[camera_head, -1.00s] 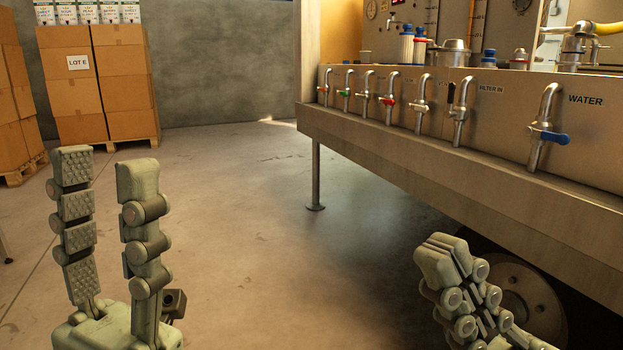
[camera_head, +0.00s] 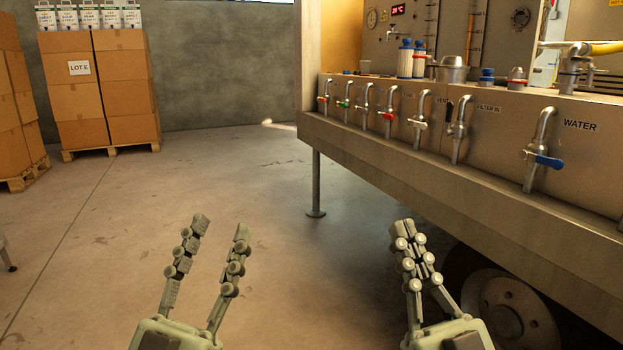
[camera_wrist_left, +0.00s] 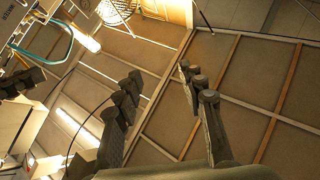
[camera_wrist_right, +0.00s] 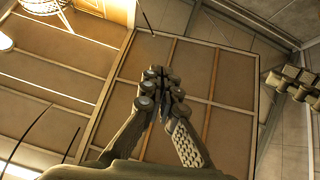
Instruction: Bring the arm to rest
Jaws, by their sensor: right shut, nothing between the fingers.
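My left gripper (camera_head: 217,226) stands upright over the floor in the lower middle of the head view. Its two fingers are apart and nothing is between them. Its spread fingers also show in the left wrist view (camera_wrist_left: 160,80), against the ceiling panels. My right gripper (camera_head: 403,226) stands upright to its right, in front of the trailer's lower side. Its fingers meet and hold nothing. The closed fingertips also show in the right wrist view (camera_wrist_right: 162,75). Both grippers are clear of the trailer in the head view.
The press trailer (camera_head: 450,178) fills the right side, with a row of taps, a blue-handled WATER tap (camera_head: 540,150) and a wheel (camera_head: 500,305) below. A support leg (camera_head: 316,183) stands on the floor. Stacked cartons (camera_head: 100,95) are at the back left. The middle floor is clear.

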